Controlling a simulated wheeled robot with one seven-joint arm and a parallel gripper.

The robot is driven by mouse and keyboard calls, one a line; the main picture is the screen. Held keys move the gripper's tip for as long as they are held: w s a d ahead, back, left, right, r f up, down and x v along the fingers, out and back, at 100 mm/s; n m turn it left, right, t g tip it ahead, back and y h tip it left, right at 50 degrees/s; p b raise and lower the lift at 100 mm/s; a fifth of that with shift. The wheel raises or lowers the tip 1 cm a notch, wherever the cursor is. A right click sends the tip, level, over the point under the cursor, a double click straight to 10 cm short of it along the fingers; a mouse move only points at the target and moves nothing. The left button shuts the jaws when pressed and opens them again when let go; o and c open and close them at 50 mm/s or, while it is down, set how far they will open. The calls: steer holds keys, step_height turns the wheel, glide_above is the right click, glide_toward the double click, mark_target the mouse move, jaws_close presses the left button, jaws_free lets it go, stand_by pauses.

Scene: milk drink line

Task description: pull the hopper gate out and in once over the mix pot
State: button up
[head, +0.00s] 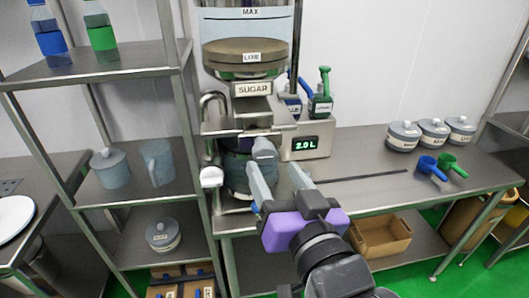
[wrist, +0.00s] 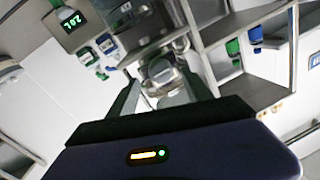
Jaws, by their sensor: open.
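The hopper (head: 250,88), labelled SUGAR, stands at the back of the bench with a tan fill under a clear top. Below its outlet, a light grey block (head: 263,148) that looks like the gate's handle sticks out towards me. The dark mix pot (head: 236,172) stands beneath it, partly hidden. My gripper (head: 279,178) is open and empty, its fingers pointing at the hopper front, a little below and right of the handle. In the wrist view the grey handle (wrist: 163,76) shows between and beyond the fingers; contact cannot be told.
A 2.0 L display (head: 306,144) and green and blue bottles stand right of the hopper. Lidded pots (head: 404,136) and blue and green scoops (head: 431,167) sit farther right. A steel shelf rack (head: 190,130) is close on the left. The bench middle is mostly clear.

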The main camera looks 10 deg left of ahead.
mark_target(266, 157)
steer(key=shift+p+x, duration=0.45)
steer(key=shift+x, duration=2.75)
jaws_close()
